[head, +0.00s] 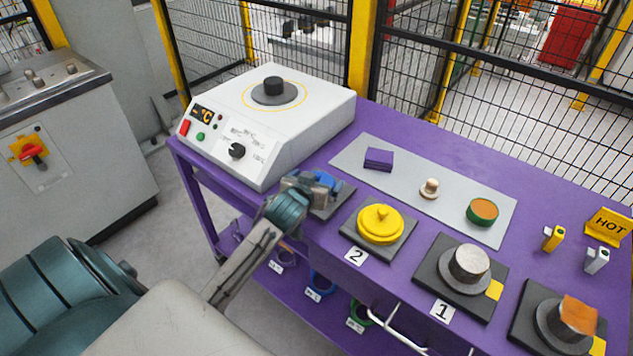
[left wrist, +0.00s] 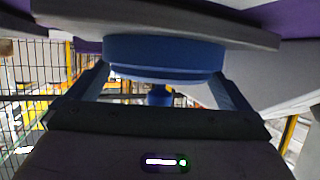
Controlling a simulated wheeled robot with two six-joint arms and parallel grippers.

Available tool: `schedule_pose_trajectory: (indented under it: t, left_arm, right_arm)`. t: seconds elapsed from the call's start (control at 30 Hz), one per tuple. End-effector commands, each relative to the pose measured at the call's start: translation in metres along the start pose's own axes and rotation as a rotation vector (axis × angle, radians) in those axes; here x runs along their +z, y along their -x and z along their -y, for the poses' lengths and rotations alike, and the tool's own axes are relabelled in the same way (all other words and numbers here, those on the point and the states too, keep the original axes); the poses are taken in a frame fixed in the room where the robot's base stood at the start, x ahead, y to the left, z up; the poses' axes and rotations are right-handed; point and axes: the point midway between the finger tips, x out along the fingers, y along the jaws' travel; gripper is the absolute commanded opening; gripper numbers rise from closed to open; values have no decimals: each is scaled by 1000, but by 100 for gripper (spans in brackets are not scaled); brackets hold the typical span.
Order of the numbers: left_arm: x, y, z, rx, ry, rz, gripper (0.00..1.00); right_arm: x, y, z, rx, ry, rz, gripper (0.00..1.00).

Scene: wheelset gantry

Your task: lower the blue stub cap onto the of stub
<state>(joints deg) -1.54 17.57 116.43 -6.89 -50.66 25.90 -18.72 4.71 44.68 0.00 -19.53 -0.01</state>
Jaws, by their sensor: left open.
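The blue stub cap (head: 325,181) sits on a dark square pad (head: 341,200) left of the yellow cap, partly hidden by my gripper. In the left wrist view the blue cap (left wrist: 165,55) appears upside down, against its grey pad, with a small knob toward my palm. My left gripper (head: 316,183) is open at the cap, with a finger on either side of it (left wrist: 160,78). Contact with the fingers cannot be told. A grey stub (head: 469,265) stands on the pad labelled 1. Another stub (head: 548,319) at the lower right carries an orange piece. My right gripper is not seen.
A yellow cap (head: 381,222) lies on the pad labelled 2. A white heater unit (head: 262,130) stands at the back left. A grey mat (head: 400,170) holds small parts. A HOT sign (head: 607,226) stands at the right of the purple table. Mesh fencing is behind.

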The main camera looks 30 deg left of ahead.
Motion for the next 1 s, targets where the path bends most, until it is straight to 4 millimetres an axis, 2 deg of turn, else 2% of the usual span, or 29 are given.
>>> schedule_pose_trajectory:
  t: [0.27, 0.43, 0.77, 1.0]
  left_arm:
    - [0, -4, 0, 0, 0, 0, 100]
    - [0, -4, 0, 0, 0, 0, 69]
    - [-1, -4, 0, 0, 0, 0, 68]
    - [-19, 3, 0, 1, -1, -4, 68]
  right_arm:
    - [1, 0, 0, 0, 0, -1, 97]
    - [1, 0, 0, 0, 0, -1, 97]
    - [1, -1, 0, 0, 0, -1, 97]
    - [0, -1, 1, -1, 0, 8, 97]
